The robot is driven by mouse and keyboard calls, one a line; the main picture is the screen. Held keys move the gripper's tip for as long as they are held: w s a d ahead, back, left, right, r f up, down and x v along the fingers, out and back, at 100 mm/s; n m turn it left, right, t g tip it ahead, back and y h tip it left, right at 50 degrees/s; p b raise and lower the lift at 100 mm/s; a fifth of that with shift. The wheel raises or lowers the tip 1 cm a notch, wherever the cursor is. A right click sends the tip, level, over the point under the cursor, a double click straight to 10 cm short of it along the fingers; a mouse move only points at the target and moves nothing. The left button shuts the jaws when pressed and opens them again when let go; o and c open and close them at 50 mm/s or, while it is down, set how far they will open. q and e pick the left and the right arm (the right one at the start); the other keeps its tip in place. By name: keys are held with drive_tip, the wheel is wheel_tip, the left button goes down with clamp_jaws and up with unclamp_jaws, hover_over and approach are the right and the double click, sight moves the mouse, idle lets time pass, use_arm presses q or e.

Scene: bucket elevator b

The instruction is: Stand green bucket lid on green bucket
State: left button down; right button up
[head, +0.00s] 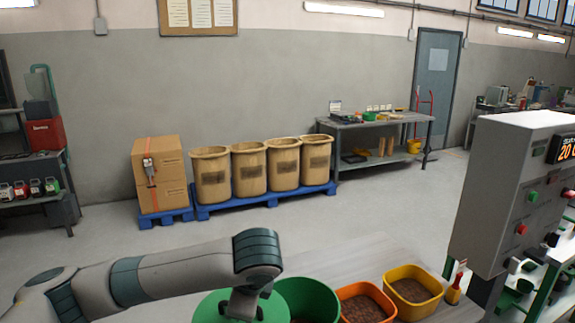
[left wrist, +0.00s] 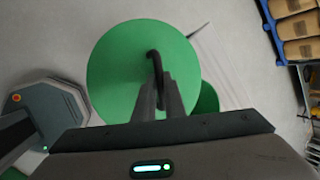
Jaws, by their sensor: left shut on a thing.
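The green bucket lid (head: 207,307) is a round green disc at the bottom of the head view. In the left wrist view, the lid (left wrist: 120,65) has a dark loop handle (left wrist: 152,58) standing up from its middle. My left gripper (left wrist: 158,82) is shut on that handle, and its fingers also show at the lid in the head view (head: 243,303). The green bucket (head: 318,296) stands open just right of the lid on the table. Part of the bucket (left wrist: 208,100) shows behind the lid in the left wrist view. My right gripper is not in view.
An orange bucket (head: 349,290) and a yellow bucket (head: 437,283), both with brown contents, stand right of the green bucket. A grey control box (head: 503,195) rises at the right. Bare table (head: 350,258) lies behind the buckets.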

use_arm(q)
drive_tip(key=s+a+f+n+g+y, duration=0.1)
drive_tip(key=s+a+f+n+g, duration=0.1)
drive_tip(key=s+a+n+g, duration=0.2)
drive_tip(key=s+a+f+n+g+y, duration=0.1)
drive_tip(key=s+a+n+g, duration=0.3)
drive_tip(key=s+n, duration=0.7)
drive_tip(key=a+f+n, duration=0.1)
drive_tip(key=a+n, duration=0.1)
drive_tip(key=n, duration=0.1)
drive_tip(key=shift+f, duration=0.15)
drive_tip(key=shift+s, duration=0.1)
drive_tip(key=shift+a, duration=0.15)
wheel_tip(320, 180, down, 8)
drive_tip(key=b, duration=0.7)
drive_tip(key=shift+r, duration=0.25)
